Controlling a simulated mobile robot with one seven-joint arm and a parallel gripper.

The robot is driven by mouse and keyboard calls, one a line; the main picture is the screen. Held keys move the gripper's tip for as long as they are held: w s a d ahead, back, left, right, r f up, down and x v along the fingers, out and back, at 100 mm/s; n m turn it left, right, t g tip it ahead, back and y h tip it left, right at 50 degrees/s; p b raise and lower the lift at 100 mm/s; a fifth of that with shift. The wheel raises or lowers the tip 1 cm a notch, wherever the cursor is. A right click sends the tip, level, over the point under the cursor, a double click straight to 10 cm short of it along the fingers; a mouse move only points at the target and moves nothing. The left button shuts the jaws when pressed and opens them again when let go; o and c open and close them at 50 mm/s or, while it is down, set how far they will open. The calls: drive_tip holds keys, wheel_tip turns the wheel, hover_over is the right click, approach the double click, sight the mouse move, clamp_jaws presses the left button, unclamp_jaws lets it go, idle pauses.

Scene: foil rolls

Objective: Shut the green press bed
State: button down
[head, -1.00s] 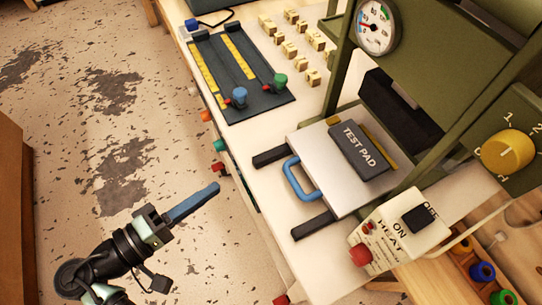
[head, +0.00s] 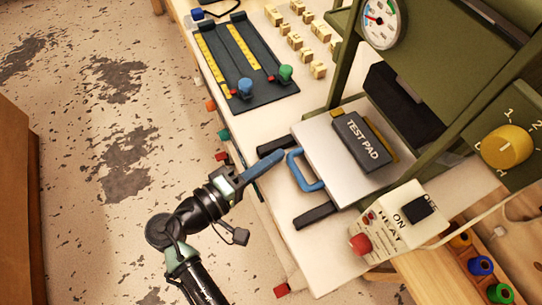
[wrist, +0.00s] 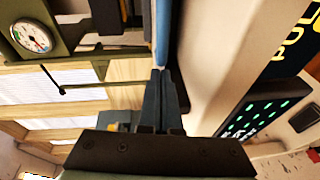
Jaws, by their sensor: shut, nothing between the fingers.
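The press bed (head: 325,145) is a flat silver plate that sticks out of the green press frame (head: 345,75) on two black rails (head: 315,215). A dark block marked TEST PAD (head: 362,140) lies on it. A blue U-shaped handle (head: 304,171) is on its front edge. My gripper (head: 279,156) is shut and empty, its long blue fingers pointing at the handle from the left, with the tips close to it. I cannot tell whether they touch. In the wrist view my fingers (wrist: 160,76) are together, just below a blue strip (wrist: 161,35), probably the handle.
A heat switch box (head: 400,222) with a red knob stands right of the bed. A dark slider board (head: 245,68) and several small lettered blocks (head: 296,40) lie on the table behind. A gauge (head: 380,22) and yellow dial (head: 506,146) are on the press. Floor at left is clear.

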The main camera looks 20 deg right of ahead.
sight(288, 155)
drive_tip(key=d, duration=0.4)
drive_tip(key=shift+d+p, duration=0.25)
drive_tip(key=shift+p, duration=0.05)
drive_tip(key=shift+w+a, duration=0.1)
